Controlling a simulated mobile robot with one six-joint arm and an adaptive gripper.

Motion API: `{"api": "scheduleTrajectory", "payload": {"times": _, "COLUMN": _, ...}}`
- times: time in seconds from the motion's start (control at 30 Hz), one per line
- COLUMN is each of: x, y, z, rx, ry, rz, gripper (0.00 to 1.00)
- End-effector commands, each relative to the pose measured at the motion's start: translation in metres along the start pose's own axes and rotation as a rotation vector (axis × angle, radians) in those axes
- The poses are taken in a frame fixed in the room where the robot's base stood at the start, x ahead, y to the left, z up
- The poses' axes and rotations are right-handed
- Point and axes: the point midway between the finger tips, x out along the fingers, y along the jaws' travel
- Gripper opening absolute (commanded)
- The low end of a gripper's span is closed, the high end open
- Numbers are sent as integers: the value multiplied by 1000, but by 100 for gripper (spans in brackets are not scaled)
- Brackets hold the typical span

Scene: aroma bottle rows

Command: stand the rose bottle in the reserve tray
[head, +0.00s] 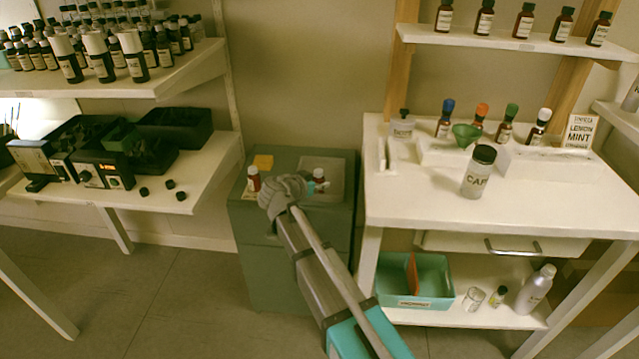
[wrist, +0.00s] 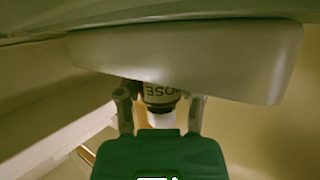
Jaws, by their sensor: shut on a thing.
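The rose bottle (head: 319,176) is small and dark red-brown with a white cap. In the wrist view the rose bottle (wrist: 160,92) appears upside down, with its ROSE label between the two fingers. My gripper (head: 315,186) is shut on it; the gripper's fingers (wrist: 162,98) also show in the wrist view. The pale reserve tray (head: 338,165) lies on the right of the grey cabinet top. In the wrist view a wall of the tray (wrist: 185,58) hides the bottle's base. The bottle looks upright within the tray's outline. I cannot tell whether its base touches the tray floor.
A similar red-brown bottle (head: 254,180) stands on the left of the grey cabinet (head: 252,228), near a yellow block (head: 263,161). A white bench (head: 560,200) with a labelled jar (head: 478,174) stands close on the right.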

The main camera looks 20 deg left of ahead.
Motion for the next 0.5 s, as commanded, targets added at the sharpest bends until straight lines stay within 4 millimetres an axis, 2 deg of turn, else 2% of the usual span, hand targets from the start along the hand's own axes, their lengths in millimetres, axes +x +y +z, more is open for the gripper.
{"api": "scheduleTrajectory", "payload": {"times": 0.03, "x": 0, "y": 0, "z": 1, "rx": 0, "ry": 0, "rz": 0, "gripper": 55}}
{"api": "scheduleTrajectory", "payload": {"times": 0.2, "x": 0, "y": 0, "z": 0, "rx": 0, "ry": 0, "rz": 0, "gripper": 84}}
{"api": "scheduleTrajectory", "payload": {"times": 0.5, "x": 0, "y": 0, "z": 0, "rx": 0, "ry": 0, "rz": 0, "gripper": 84}}
